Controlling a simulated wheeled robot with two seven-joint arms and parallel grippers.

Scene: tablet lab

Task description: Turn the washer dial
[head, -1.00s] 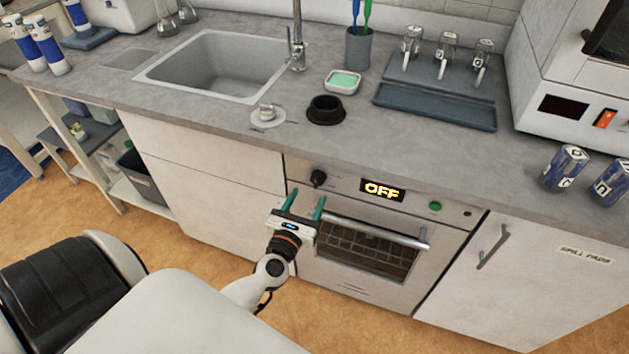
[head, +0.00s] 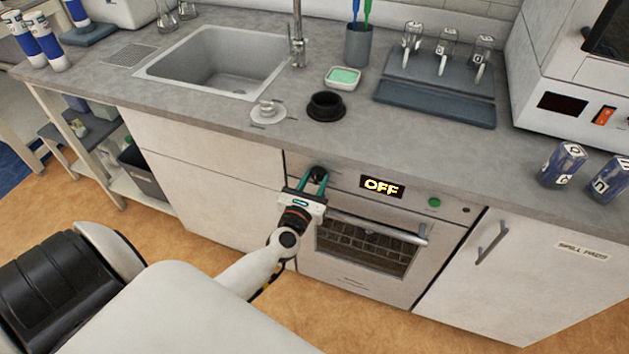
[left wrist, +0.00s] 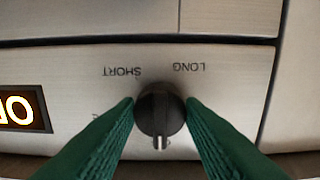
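The washer dial (head: 318,172) is a small black knob on the front panel of the built-in machine (head: 365,255). In the left wrist view the dial (left wrist: 160,110) shows upside down, with its pale pointer mark toward the bottom edge and the labels SHORT and LONG above it. My left gripper (head: 316,179) has its green fingers on either side of the dial; in the left wrist view the fingertips (left wrist: 160,102) press close against both its sides. The display (head: 382,187) reads OFF. Part of another label is hidden by a finger. My right gripper is out of view.
A green button (head: 434,202) sits right of the display. The door handle (head: 380,228) sticks out below the panel.

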